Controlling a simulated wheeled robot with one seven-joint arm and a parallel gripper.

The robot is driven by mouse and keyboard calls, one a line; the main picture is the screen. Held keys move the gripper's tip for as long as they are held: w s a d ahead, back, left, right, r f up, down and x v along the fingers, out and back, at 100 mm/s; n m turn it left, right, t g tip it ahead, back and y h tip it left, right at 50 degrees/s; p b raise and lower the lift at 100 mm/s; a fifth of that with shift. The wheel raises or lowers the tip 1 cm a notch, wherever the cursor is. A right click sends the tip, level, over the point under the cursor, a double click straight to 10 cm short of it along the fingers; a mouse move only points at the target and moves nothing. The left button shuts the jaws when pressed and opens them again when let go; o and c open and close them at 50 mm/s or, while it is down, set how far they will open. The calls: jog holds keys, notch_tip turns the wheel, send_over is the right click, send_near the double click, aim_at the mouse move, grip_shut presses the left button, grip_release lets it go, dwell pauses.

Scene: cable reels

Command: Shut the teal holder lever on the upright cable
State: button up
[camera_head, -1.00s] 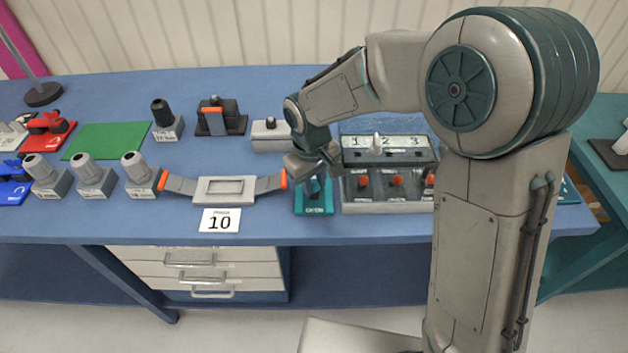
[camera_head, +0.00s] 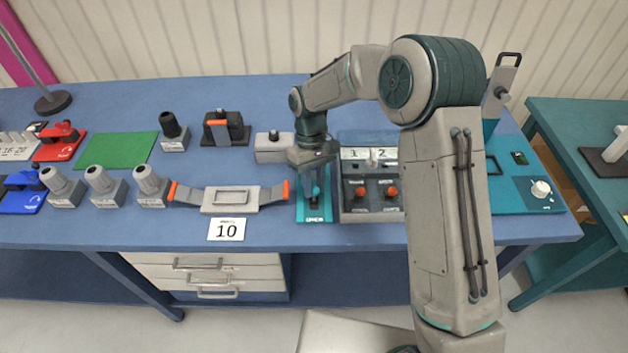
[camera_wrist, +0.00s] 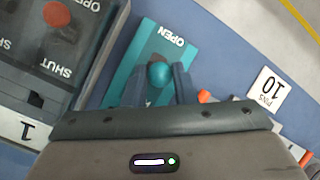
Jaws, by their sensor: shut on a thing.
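The teal holder (camera_head: 314,215) sits near the front edge of the blue bench, right of the grey tray. In the wrist view its teal base (camera_wrist: 124,75) bears the word OPEN at its outer end. My gripper (camera_head: 313,188) points down over the holder. In the wrist view my gripper (camera_wrist: 157,80) has one finger on each side of the lever's round teal knob (camera_wrist: 159,75) and is shut on it. The rest of the lever is mostly hidden by the gripper. I cannot make out an upright cable in the holder.
A grey switch panel (camera_head: 371,213) with orange knobs stands close on the right. The grey tray (camera_head: 232,199) with orange-tipped arms is close on the left. A grey block (camera_head: 268,155) stands behind. A teal machine (camera_head: 525,192) is farther right.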

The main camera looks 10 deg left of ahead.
jog(key=shift+w+a+g, duration=0.1)
jog(key=shift+w+g, duration=0.2)
jog(key=shift+g, duration=0.2)
jog(key=o, duration=1)
jog(key=b+v, duration=0.2)
jog(key=v, duration=1.1)
jog(key=shift+w+a+r, duration=0.15)
jog(key=shift+a+r, duration=0.05)
jog(key=shift+r, duration=0.15)
